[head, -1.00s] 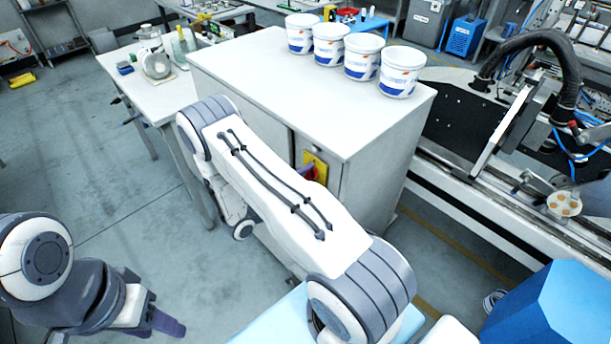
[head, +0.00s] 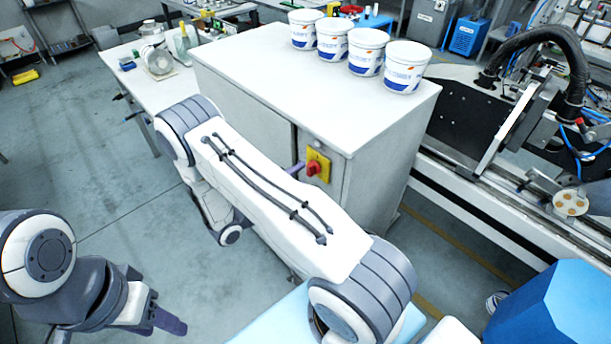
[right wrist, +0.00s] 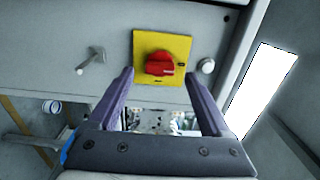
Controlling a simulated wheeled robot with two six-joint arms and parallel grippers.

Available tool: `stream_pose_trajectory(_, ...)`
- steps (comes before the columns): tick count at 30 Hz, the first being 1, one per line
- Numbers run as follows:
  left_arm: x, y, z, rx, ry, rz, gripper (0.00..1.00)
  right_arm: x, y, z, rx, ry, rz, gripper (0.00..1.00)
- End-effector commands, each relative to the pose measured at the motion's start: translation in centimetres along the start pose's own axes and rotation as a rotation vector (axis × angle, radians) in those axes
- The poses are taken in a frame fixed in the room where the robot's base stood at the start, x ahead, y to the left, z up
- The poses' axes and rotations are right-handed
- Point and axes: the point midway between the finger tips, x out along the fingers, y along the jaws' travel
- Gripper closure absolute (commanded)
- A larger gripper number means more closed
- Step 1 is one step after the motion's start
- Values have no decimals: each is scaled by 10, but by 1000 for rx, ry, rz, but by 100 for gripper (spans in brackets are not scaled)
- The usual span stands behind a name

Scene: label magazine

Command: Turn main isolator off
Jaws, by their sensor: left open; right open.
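The main isolator is a red rotary knob (head: 312,169) on a yellow plate (head: 319,160), on the front of a grey cabinet. In the right wrist view the red knob (right wrist: 160,64) sits on its yellow plate (right wrist: 143,45), just beyond the fingertips. My right gripper (right wrist: 158,80) is open, its purple fingers spread to either side below the knob, with nothing between them. In the head view my right arm hides most of this gripper; a purple finger (head: 296,170) shows beside the knob. My left gripper (head: 165,325) is at the lower left, far from the cabinet, open and empty.
The grey cabinet (head: 265,80) carries several white tubs (head: 405,68) along its back edge. A silver handle (right wrist: 92,58) and a small round button (right wrist: 207,66) flank the plate. A machine rail (head: 480,205) runs at right. Open floor lies at left.

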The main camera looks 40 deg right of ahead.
Motion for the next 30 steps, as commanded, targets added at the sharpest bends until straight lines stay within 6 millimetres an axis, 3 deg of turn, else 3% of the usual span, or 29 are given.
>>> stream_pose_trajectory(6, 19, -1, 1, 1, 0, 0, 50, -44, 3, 1, 2, -6, 1, 18)
stream_pose_trajectory(11, 24, -2, 1, 1, 0, 0, 50, -62, 2, 1, 1, -3, 1, 18)
stream_pose_trajectory(30, 24, -2, 1, 1, 0, 0, 50, -67, -1, 0, 9, 3, 4, 18)
